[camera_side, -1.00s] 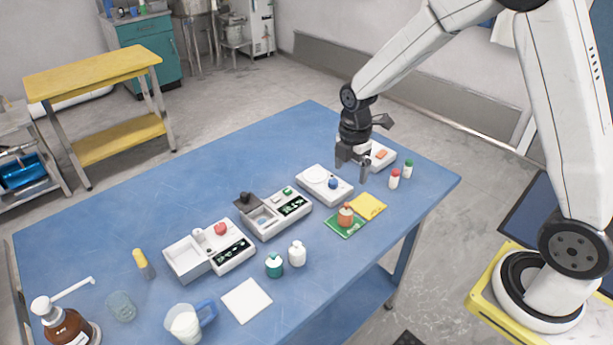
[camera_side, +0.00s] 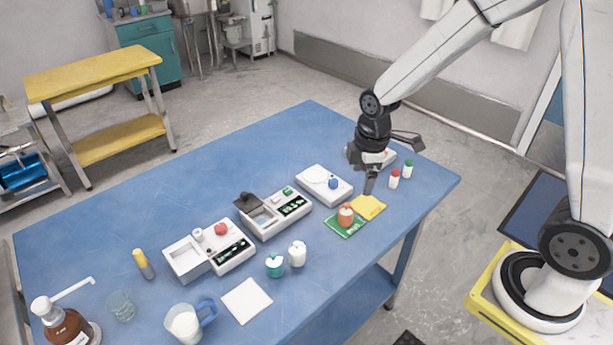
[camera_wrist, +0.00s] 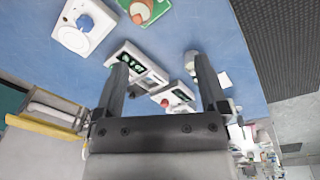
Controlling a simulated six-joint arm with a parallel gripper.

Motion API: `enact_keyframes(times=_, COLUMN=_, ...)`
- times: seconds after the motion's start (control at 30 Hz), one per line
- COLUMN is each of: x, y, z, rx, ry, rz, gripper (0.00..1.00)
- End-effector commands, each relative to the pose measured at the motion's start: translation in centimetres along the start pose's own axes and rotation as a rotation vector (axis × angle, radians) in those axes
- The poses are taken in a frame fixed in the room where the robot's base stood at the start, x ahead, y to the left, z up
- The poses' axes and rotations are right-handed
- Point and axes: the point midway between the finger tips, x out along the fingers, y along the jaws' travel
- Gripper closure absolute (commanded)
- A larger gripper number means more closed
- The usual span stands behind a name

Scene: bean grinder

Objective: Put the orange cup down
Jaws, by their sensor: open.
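The orange cup (camera_side: 346,216) stands upright on a green mat (camera_side: 336,229) near the table's right front edge. In the wrist view, the cup (camera_wrist: 140,10) is cut by the top edge, on part of the green mat (camera_wrist: 160,8). My gripper (camera_side: 362,172) is open and empty, above the table and behind the cup, apart from it. In the wrist view, both fingers of my gripper (camera_wrist: 158,66) are spread with nothing held between them.
A yellow mat (camera_side: 369,207) lies beside the green one. A white device with a blue knob (camera_side: 332,184) stands left of my gripper. Red-capped (camera_side: 394,178) and green-capped bottles (camera_side: 408,169) stand to the right. Blue tabletop (camera_side: 130,215) is clear at the back left.

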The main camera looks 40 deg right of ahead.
Motion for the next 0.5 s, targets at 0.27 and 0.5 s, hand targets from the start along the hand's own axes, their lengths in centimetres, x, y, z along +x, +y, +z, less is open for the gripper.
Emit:
enact_keyframes(times=0.27, x=-1.1, y=-3.5, z=1.1, rx=0.407, ry=0.044, rz=0.044, gripper=0.08)
enact_keyframes(times=0.5, x=-1.7, y=-6.4, z=2.2, rx=0.748, ry=0.096, rz=0.065, gripper=0.08)
